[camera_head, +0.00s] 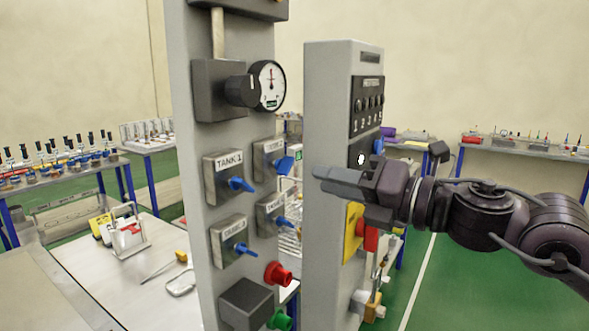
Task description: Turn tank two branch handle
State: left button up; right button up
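A tall grey panel (193,180) carries several grey valve boxes with blue handles. The upper left box (223,176) reads TANK 1, and its blue handle (242,185) points right and slightly down. The upper right box (268,157) has a label too blurred to read; its blue handle (285,165) sits at its right side. The lower boxes have blue handles (245,249) and (286,222), with labels hard to read. My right gripper (318,173) points left, its fingertips just right of the upper right handle, apart in the picture. Its finger gap is not visible. My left gripper is out of view.
A dial gauge (271,86) sits above the boxes; red (279,274) and green (281,320) fittings sit below. A second grey panel (322,110) stands behind my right gripper. A table with tools (130,280) is at left. Green floor is open at right.

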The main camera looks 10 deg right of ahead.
aim_at(291, 167)
jog(key=shift+n, duration=0.5)
jog(key=p+x, duration=0.2)
jog(key=x, duration=0.1)
jog(key=r+p+x, duration=0.1)
jog(key=p+x, duration=0.1)
jog(key=x, duration=0.1)
jog(key=shift+a+r+p, duration=0.1)
jog(key=shift+p, duration=0.2)
jog(key=shift+w+a, duration=0.3)
jog(key=shift+w, duration=0.1)
grip_shut()
